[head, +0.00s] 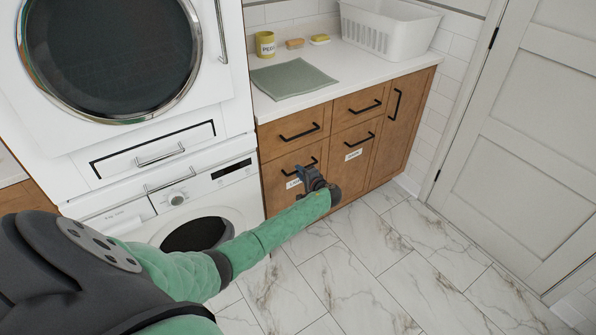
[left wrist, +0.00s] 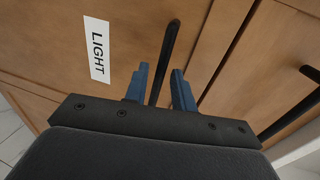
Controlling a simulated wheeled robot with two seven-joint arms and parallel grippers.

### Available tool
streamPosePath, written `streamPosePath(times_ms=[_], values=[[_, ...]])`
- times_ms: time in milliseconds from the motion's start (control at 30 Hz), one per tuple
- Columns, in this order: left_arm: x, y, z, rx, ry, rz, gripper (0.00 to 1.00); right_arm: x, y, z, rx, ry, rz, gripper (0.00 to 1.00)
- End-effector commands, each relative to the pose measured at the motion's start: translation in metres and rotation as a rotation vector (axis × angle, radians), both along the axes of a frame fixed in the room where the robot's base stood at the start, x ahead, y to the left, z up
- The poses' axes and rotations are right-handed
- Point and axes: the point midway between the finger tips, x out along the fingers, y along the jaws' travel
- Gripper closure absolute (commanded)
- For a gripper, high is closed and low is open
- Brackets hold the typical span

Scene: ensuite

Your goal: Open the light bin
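The light bin (head: 277,182) is a wooden lower drawer front in the cabinet, closed. A white label reading LIGHT (left wrist: 96,49) is on it in the left wrist view. Its black bar handle (head: 292,171) also shows in the left wrist view (left wrist: 168,48). My left gripper (head: 306,172) is at this handle in the head view, hiding part of the front. In the left wrist view its two blue fingers (left wrist: 160,76) are apart, one on each side of the handle bar, with gaps visible. My right gripper is out of view.
A labelled front (head: 354,166) with its own handle is right of the light bin, drawers above. A washer (head: 196,205) stands at left beneath a dryer (head: 110,50). The counter holds a cloth (head: 291,79) and a white basket (head: 390,30). Marble floor (head: 375,260) is clear.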

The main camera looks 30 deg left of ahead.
Motion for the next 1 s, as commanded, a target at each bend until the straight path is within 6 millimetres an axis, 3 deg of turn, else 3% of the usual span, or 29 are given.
streamPosePath(times_ms=[200,500,667,1000], values=[[0.006,0.015,-0.003,0.000,0.001,0.000,0.74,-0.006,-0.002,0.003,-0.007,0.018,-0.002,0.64],[0.007,0.017,-0.004,-0.001,0.000,0.000,0.74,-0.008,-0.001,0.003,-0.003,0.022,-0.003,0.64],[0.007,0.017,-0.004,-0.001,0.000,0.000,1.00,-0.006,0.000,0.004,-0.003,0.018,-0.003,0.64],[0.005,0.013,-0.005,-0.002,0.001,-0.001,1.00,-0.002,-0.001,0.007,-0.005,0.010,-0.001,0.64]])
